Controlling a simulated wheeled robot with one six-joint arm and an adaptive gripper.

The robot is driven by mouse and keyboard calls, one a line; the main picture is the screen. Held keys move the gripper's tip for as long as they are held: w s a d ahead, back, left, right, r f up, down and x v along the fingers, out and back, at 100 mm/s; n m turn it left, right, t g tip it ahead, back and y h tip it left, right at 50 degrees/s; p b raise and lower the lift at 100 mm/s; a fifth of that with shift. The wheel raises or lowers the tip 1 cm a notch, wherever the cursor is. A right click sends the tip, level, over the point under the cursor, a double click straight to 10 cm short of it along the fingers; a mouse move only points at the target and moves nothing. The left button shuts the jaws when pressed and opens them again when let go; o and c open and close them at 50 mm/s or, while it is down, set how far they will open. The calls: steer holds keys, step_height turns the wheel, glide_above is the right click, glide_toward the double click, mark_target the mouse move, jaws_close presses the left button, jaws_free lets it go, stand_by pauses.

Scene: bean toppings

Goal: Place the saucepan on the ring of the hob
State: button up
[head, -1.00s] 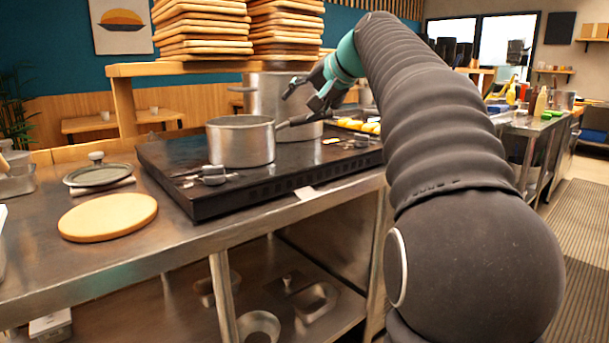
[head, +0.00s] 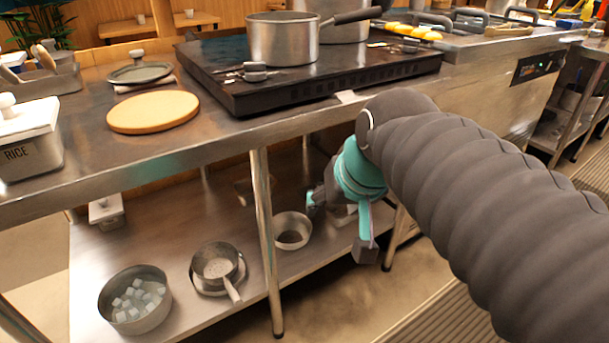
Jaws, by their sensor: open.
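The saucepan (head: 284,40) is a grey metal pan with a long dark handle (head: 352,16) pointing right. It stands upright on the black hob (head: 330,84), toward the hob's left part. I cannot make out the ring under it. My gripper (head: 338,228) is well below and apart from the saucepan, beneath the counter's front edge, in front of the lower shelf. Its teal and dark fingers are spread and nothing shows between them. Part of my gripper is hidden behind my own arm.
A larger pot (head: 343,24) stands behind the saucepan. A round wooden board (head: 153,111) and a lidded rice container (head: 29,140) are on the counter (head: 95,168) at left. The lower shelf (head: 185,250) holds several pans and bowls. A counter leg (head: 264,225) stands left of my gripper.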

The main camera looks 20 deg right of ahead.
steer(key=s+f+n, duration=0.1)
steer(key=s+f, duration=0.5)
steer(key=f, duration=0.1)
steer(key=shift+s+f+n+g+h, duration=0.15)
steer(key=shift+f+n+g+h, duration=0.15)
steer(key=shift+f+g, duration=0.1)
